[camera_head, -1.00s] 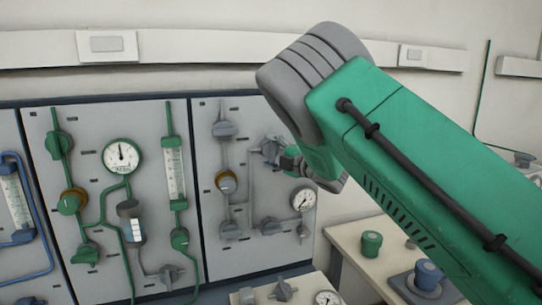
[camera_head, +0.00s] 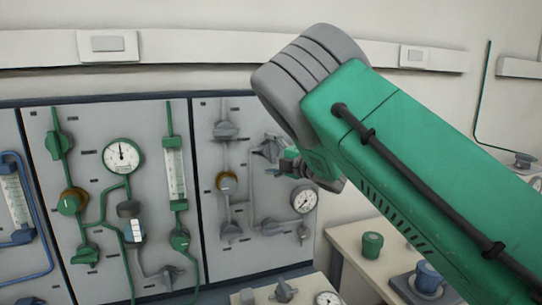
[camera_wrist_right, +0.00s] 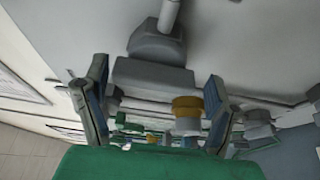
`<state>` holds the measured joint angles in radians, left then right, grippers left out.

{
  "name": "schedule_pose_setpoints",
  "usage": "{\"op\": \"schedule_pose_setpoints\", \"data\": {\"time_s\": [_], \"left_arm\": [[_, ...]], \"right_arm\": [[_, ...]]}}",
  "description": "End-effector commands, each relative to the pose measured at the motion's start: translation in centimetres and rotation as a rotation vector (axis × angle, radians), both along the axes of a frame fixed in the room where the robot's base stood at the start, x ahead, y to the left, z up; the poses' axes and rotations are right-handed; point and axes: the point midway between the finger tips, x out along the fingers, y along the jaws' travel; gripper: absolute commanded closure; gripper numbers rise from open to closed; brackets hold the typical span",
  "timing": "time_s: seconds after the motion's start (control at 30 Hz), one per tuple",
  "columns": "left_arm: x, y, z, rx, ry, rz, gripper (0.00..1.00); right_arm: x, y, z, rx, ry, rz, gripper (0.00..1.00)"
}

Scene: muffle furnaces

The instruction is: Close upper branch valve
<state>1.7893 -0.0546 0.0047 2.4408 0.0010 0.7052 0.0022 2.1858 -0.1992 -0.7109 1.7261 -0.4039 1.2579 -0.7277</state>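The right-hand grey panel (camera_head: 211,258) carries several grey valves on thin pipes. A grey valve (camera_head: 266,149) near its upper right sits just left of my right gripper (camera_head: 290,163), which is partly hidden behind my arm. In the right wrist view, a grey valve handle (camera_wrist_right: 152,77) lies between the two dark fingers of my right gripper (camera_wrist_right: 155,73). The fingers are spread, with gaps on both sides of the handle. I cannot tell whether they touch the valve. Another grey valve (camera_head: 225,130) is at the panel's upper left. My left gripper is not in view.
Below on the same panel are a yellow-ringed valve (camera_head: 227,181), two more grey valves and a round gauge (camera_head: 304,199). A panel with green pipes (camera_head: 90,110) stands to the left. A bench (camera_head: 352,238) with a green knob (camera_head: 372,245) is at the lower right.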

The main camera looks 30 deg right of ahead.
Motion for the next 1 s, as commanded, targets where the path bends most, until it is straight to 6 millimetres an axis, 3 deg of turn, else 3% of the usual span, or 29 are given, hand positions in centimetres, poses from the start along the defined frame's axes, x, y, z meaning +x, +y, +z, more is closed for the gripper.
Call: {"op": "schedule_pose_setpoints", "data": {"time_s": [0.17,0.5,0.7,1.0], "left_arm": [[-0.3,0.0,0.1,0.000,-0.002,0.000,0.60],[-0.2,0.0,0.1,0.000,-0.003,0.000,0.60],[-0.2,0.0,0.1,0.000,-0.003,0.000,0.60],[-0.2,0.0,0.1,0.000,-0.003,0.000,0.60]], "right_arm": [[-1.0,-0.3,0.2,0.000,-0.002,-0.003,0.21],[-7.6,-1.4,0.0,0.002,0.001,-0.004,0.21],[-10.6,-1.8,-0.1,0.001,0.004,-0.001,0.21],[-11.6,-2.0,-0.1,0.001,0.003,0.000,0.21]]}}
